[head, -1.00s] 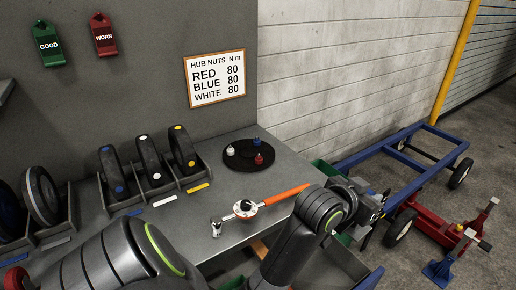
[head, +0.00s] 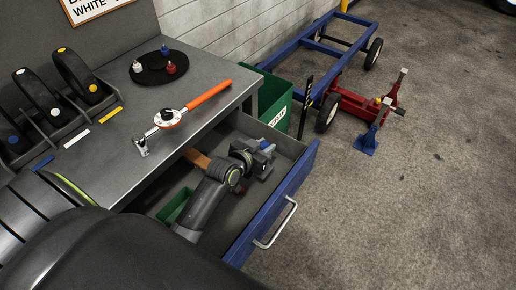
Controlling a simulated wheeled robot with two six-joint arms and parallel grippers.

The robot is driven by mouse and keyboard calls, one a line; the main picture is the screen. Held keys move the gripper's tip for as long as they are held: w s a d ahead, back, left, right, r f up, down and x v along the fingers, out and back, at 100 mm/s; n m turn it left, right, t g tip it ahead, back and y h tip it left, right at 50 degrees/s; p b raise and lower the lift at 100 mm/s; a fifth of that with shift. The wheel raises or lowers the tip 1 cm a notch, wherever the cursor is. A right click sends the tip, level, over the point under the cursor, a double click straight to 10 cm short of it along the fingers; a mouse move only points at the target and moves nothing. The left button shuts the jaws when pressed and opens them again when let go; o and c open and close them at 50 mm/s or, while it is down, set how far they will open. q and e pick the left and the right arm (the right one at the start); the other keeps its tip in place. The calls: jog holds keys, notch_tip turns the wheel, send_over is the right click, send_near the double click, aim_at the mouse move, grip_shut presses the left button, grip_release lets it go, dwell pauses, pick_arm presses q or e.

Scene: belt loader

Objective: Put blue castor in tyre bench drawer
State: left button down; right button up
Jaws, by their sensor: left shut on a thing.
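The tyre bench drawer (head: 231,245) is pulled open at the right end of the bench, with a blue front and a pale bar handle. My left gripper (head: 263,154) is over the open drawer, toward its far end, with the forearm reaching across it. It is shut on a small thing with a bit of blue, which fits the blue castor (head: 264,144). The jaws hide most of it, and I cannot tell whether it touches the drawer floor. My right gripper is not in view.
A green bin (head: 276,100) stands beside the drawer. A blue trailer frame (head: 300,45) and red jack (head: 352,103) are beyond.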

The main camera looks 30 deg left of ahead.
pick_arm(q)
jog(key=shift+f+b, duration=0.35)
jog(key=shift+f, duration=2.15)
jog(key=shift+f, duration=0.2)
jog(key=c, duration=1.2)
grip_release()
jog(key=shift+o, duration=0.2)
jog(key=shift+r, duration=0.1)
jog(key=shift+r, duration=0.2)
jog(key=v, duration=1.2)
jog(key=shift+f, duration=0.2)
